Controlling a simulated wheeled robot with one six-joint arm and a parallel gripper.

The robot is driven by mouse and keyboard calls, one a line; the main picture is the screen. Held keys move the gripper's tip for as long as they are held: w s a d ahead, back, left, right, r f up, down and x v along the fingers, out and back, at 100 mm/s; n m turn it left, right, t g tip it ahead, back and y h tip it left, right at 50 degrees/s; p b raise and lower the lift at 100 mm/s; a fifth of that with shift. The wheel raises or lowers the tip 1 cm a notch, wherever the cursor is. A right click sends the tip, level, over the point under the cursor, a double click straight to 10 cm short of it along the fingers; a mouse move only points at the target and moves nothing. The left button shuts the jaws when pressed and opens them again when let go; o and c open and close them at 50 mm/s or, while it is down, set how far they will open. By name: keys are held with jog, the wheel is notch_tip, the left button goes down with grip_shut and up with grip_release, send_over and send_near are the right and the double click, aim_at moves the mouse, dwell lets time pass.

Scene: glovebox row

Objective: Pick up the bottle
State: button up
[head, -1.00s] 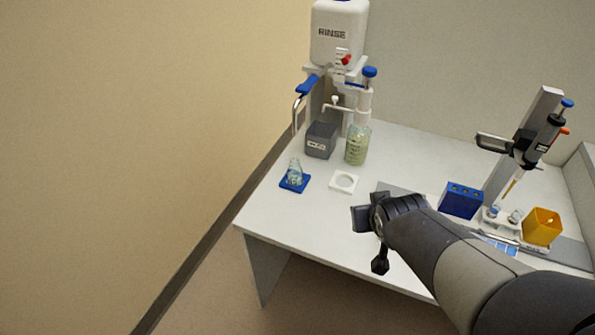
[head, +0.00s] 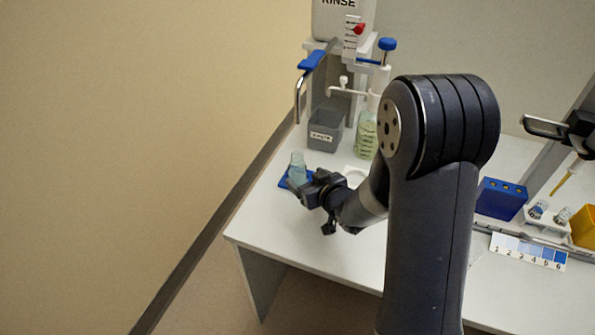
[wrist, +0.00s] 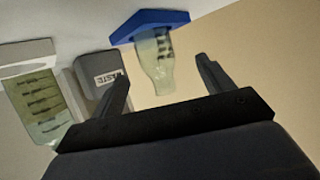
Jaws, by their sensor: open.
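A small clear bottle (head: 298,168) with a narrow neck and pale contents stands upright on a blue pad (head: 284,182) near the left edge of the bench. My gripper (head: 305,186) is just in front of it, at low height. In the wrist view, which is turned upside down, the bottle (wrist: 153,52) appears between the two open fingers (wrist: 162,72), with the blue pad (wrist: 150,22) beyond. The jaws hold nothing. In the head view my gripper hides the bottle's lower part; I cannot tell whether a finger touches it.
A larger graduated bottle (head: 366,138) with greenish liquid stands under the dispenser, behind a white ring holder (head: 355,173). A grey waste bin (head: 325,130) is behind the small bottle. A blue block (head: 501,198) and a colour strip (head: 528,251) lie to the right.

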aim_at(302, 172)
jog(key=shift+d+x, duration=0.2)
jog(key=shift+x, duration=3.65)
jog(key=shift+w, duration=0.1)
jog(key=shift+c, duration=0.5)
jog(key=c, duration=1.1)
jog(key=shift+r, duration=0.25)
